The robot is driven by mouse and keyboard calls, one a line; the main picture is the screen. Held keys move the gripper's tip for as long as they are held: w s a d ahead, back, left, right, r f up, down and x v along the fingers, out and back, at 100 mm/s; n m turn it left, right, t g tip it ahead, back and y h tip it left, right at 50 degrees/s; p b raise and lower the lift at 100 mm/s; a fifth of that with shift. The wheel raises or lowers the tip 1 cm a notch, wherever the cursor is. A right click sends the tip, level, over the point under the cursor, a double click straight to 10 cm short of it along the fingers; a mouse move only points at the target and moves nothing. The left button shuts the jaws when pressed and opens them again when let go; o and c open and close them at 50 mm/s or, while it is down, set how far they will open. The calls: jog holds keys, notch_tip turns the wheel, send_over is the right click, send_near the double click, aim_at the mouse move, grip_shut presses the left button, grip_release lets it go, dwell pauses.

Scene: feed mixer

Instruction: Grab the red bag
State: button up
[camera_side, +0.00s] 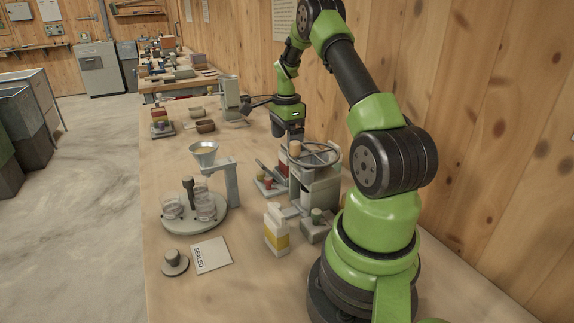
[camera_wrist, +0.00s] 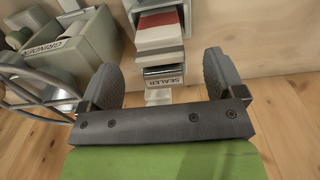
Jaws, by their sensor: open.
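In the wrist view, a narrow holder labelled SEALER (camera_wrist: 164,82) stands ahead of my gripper (camera_wrist: 165,72). I cannot tell which layer is the red bag. My gripper is open, with one dark finger on each side of the holder's near end and nothing seen between the pads. In the side view, my gripper (camera_side: 296,135) points down near the wall, just above and left of the grinder's wheel. The stack is not clearly visible there.
A grey-green grinder (camera_wrist: 75,50) with a wheel stands left in the wrist view. In the side view are a funnel stand (camera_side: 205,153), a round tray with jars (camera_side: 217,222), a yellow-white carton (camera_side: 277,232) and a SEALED card (camera_side: 211,255).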

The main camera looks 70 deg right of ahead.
aim_at(286, 153)
notch_tip(286, 153, down, 6)
jog(key=shift+a+r, duration=0.1)
jog(key=shift+c, duration=0.4)
jog(key=c, duration=1)
jog(key=shift+c, duration=0.2)
